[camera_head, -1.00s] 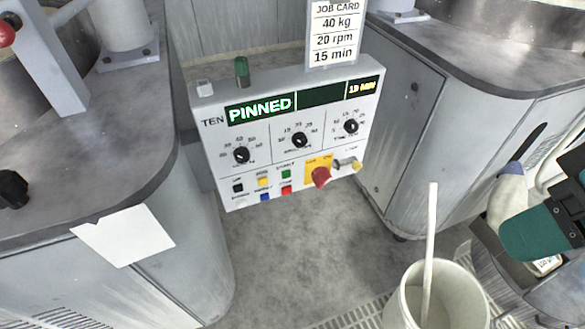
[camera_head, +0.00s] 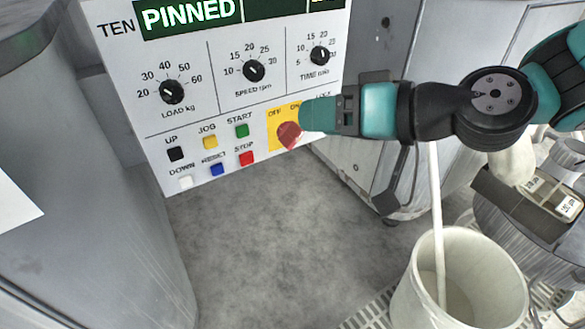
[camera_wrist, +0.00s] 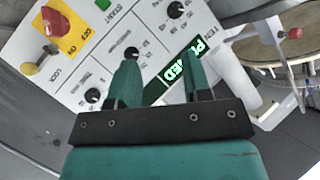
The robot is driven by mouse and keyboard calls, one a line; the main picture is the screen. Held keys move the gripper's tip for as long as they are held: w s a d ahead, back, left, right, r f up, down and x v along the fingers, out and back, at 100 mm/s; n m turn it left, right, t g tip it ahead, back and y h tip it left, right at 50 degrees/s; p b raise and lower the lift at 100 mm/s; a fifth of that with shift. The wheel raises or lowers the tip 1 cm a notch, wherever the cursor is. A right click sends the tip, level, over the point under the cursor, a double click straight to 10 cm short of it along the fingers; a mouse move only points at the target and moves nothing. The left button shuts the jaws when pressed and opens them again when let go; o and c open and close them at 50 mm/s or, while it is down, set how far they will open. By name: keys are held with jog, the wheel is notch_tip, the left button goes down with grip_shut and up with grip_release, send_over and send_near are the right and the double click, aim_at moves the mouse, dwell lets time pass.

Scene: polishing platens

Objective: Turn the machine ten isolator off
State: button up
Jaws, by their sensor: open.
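The machine ten panel (camera_head: 215,110) is white, with the label TEN and a lit display (camera_head: 190,14) reading PINNED. Its isolator is a red knob (camera_head: 289,134) on a yellow plate (camera_head: 275,119) marked OFF and ON, low on the panel's right. The wrist view shows the red knob (camera_wrist: 54,21) at upper left, rotated. I cannot tell which mark it points to. My gripper (camera_head: 306,116) is just right of the knob in the head view. In the wrist view my gripper (camera_wrist: 160,75) is open and empty, with the knob outside its fingers.
A grey and yellow fitting (camera_wrist: 45,62) marked LOCK sits beside the isolator. Three dials and several coloured buttons, including a red STOP (camera_head: 246,158), share the panel. A white bucket (camera_head: 400,300) with a stick stands at lower right. Grey cabinets flank the panel.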

jog(key=w+f+m+t+b, duration=0.4)
jog(key=w+f+t+b, duration=0.15)
jog(key=f+b, duration=0.6)
jog(key=m+t+h+b, duration=0.3)
jog(key=m+t+b, duration=0.1)
send_near(297, 138)
jog(key=p+x, duration=1)
jog(key=p, duration=0.5)
jog(key=shift+w+a, duration=0.1)
jog(key=shift+w, duration=0.2)
jog(key=shift+w+a+f+p, duration=0.2)
jog(key=shift+w+a+p, duration=0.25)
jog(key=shift+w, duration=0.35)
jog(key=shift+c, duration=0.3)
grip_shut()
